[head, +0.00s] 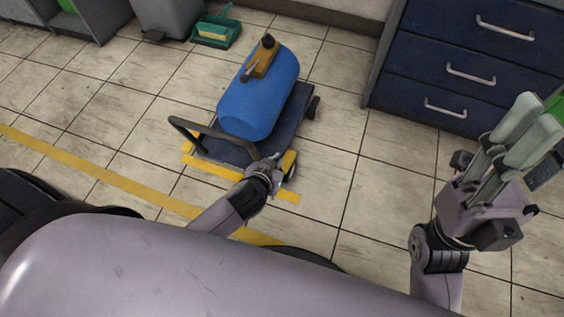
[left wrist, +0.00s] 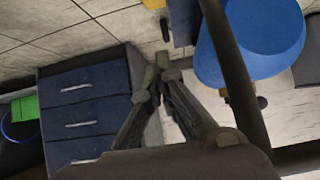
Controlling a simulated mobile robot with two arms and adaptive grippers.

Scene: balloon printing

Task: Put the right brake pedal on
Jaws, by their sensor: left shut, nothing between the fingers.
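A dark flatbed cart (head: 296,112) with a bent handle (head: 187,132) carries a blue tank (head: 262,92). My left gripper (head: 277,160) is at the cart's near right corner, by a pale wheel (head: 291,172); contact is unclear. I cannot make out the right brake pedal. In the left wrist view my left gripper (left wrist: 171,66) has its fingertips together with nothing between them. The handle (left wrist: 232,68) passes close on the right, with the blue tank (left wrist: 262,38) beyond. My right gripper (head: 534,118) is raised at the right, far from the cart; its finger gap is unclear.
Yellow tape (head: 105,180) runs over the tiled floor, with more tape around the cart's near end. A blue drawer cabinet (head: 463,65) stands right of the cart. A green dustpan (head: 217,31) lies behind it. The floor between cart and cabinet is clear.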

